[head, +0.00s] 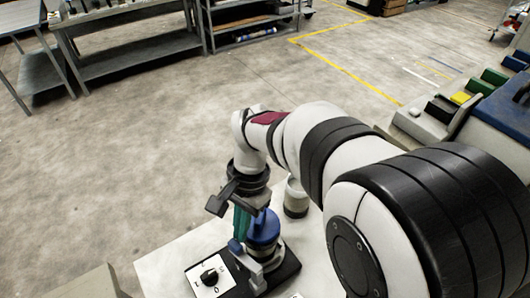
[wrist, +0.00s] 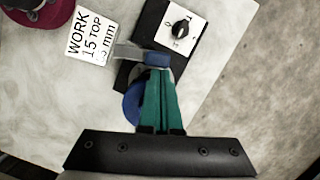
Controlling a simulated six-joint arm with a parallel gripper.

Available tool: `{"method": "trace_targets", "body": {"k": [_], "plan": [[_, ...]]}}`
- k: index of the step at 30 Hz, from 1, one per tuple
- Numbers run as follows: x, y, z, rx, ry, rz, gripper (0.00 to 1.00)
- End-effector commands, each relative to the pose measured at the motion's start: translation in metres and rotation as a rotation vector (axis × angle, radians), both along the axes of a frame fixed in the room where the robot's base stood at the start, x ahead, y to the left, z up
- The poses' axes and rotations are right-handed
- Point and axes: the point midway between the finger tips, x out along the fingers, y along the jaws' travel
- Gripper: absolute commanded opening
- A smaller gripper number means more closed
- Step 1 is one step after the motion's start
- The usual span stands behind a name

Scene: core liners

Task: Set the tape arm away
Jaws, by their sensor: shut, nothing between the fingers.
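In the head view, a small machine has a black base (head: 284,268), a white dial plate (head: 208,279) and a blue round part (head: 263,232). The wrist view also shows the dial plate (wrist: 185,38). A grey arm with a blue end block (wrist: 157,60), which looks like the tape arm, crosses the machine there. My gripper (wrist: 158,72) has green fingers pressed together, shut and empty. Their tips are at the blue block; I cannot tell whether they touch it. The fingers partly hide the blue round part (wrist: 132,103) and much of the machine.
A pale cylinder (head: 296,200) stands behind the machine on the light tabletop (head: 165,268). A blue bench with coloured blocks (head: 500,110) is at right.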

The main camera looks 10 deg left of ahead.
Motion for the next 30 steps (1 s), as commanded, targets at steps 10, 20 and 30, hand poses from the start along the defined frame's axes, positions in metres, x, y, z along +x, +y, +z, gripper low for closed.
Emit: {"method": "trace_targets", "body": {"k": [10, 20, 30], "plan": [[-0.016, 0.015, 0.000, 0.000, 0.001, 0.311, 0.00], [-0.031, 0.022, 0.000, 0.000, 0.001, 0.568, 0.00], [-0.040, 0.024, 0.000, 0.000, 0.001, 0.712, 0.00]]}}
